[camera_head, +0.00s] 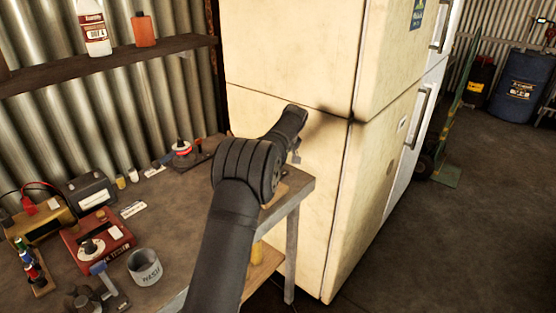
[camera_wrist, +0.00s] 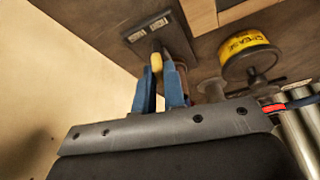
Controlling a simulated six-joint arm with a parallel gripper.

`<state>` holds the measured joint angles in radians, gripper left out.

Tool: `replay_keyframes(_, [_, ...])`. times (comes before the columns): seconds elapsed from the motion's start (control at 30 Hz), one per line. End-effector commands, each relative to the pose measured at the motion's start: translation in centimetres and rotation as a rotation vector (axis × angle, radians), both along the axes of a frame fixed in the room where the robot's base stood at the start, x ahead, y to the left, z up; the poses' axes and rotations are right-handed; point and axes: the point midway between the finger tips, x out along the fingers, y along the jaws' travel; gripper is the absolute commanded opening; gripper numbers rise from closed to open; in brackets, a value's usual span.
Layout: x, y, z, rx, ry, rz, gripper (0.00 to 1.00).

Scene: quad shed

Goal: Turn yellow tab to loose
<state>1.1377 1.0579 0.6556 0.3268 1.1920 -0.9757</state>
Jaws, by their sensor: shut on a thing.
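The yellow tab (camera_wrist: 156,62) shows in the wrist view at the lower end of a dark plate (camera_wrist: 148,36) bearing two small pale labels, too small to read. My gripper (camera_wrist: 158,74) has its blue fingers on either side of the tab and is shut on it. In the head view my wrist and arm hide the tab and plate, and my gripper is mostly hidden near the bench's right end. Which label the tab points to cannot be told.
A yellow-labelled grease tin (camera_wrist: 248,48) is close to the right of my fingers. A cream fridge (camera_head: 285,150) stands just beyond the workbench (camera_head: 170,205). The bench's left side holds a red box (camera_head: 97,240), a grey mug (camera_head: 145,267) and several other items.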

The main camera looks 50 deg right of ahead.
Motion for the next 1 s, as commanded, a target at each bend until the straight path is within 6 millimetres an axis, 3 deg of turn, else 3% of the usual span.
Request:
replay_keyframes(0.4, [0.01, -0.14, 0.01, -0.001, 0.0, 0.174, 0.0])
replay_keyframes(0.93, [0.0, -0.12, 0.03, -0.001, 0.0, 0.195, 0.0])
replay_keyframes(0.97, [0.0, -0.11, 0.03, -0.001, 0.0, 0.195, 0.16])
replay_keyframes(1.0, [0.0, -0.11, 0.03, 0.0, 0.001, 0.195, 0.24])
